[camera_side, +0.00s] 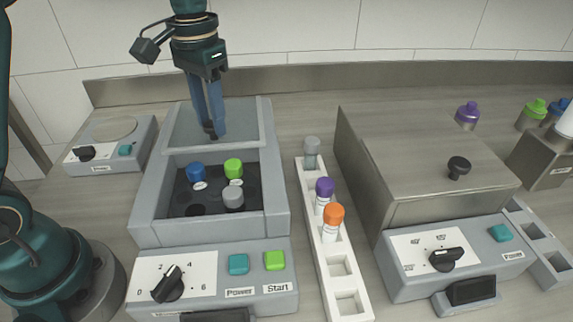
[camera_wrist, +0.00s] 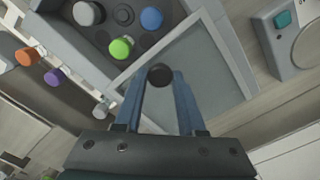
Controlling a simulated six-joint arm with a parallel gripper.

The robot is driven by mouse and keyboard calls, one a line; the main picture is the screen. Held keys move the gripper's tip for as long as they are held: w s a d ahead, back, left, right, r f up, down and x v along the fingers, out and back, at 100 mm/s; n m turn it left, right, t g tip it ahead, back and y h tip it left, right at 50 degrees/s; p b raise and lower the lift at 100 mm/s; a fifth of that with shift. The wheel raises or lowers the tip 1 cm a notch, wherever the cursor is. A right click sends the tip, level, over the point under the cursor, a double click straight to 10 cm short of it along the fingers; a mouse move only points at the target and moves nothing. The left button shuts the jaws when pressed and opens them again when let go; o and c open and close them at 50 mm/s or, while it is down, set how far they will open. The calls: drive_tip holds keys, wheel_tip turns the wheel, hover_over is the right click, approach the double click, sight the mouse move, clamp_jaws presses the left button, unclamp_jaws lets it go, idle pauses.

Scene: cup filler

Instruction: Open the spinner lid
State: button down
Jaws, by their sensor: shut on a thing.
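The spinner (camera_side: 145,215) is a grey box with a square well. Its lid (camera_side: 245,122), a grey-framed panel with a smoky pane, stands clear of the well at the back edge. In the wrist view the lid (camera_wrist: 215,65) fills the middle. My gripper (camera_side: 209,130) is shut on the lid's small black knob, and the wrist view shows the knob (camera_wrist: 160,75) between the blue fingers. Blue-capped (camera_side: 196,171), green-capped (camera_side: 233,167) and grey-capped (camera_side: 233,196) tubes sit in the uncovered well. I cannot tell the lid's exact tilt.
A white rack (camera_side: 310,205) with grey-, purple- and orange-capped tubes stands right of the spinner. A steel-topped machine (camera_side: 420,150) is farther right. A small device (camera_side: 110,140) is at left. The back wall is close behind my gripper.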

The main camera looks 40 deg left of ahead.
drive_tip(key=c, duration=0.5)
unclamp_jaws()
drive_tip(key=shift+r, duration=2.55)
